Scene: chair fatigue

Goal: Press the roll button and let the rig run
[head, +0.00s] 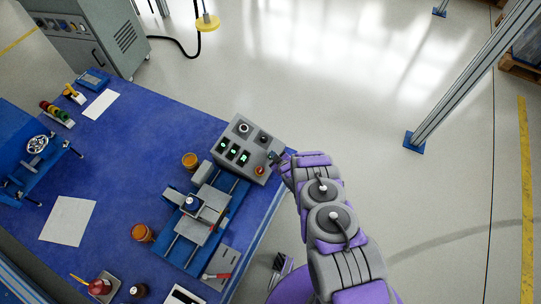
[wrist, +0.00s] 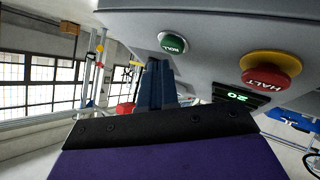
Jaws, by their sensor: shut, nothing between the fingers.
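The grey control box (head: 231,172) stands at the right edge of the blue table in the head view, with lit green displays and a red button on top. In the wrist view, the green ROLL button (wrist: 173,43) is on the grey panel at the top. The red HALT button (wrist: 270,75) on a yellow ring is to its right. My gripper (wrist: 158,64) is shut and empty, its dark blue fingertips just below the ROLL button in the picture. I cannot tell whether they touch the panel. In the head view, my gripper (head: 279,157) is at the box's right side.
A rig with a blue base and grey plates (head: 202,215) stands beside the box. A metal post (head: 455,90) stands at right. The floor beyond the table is open.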

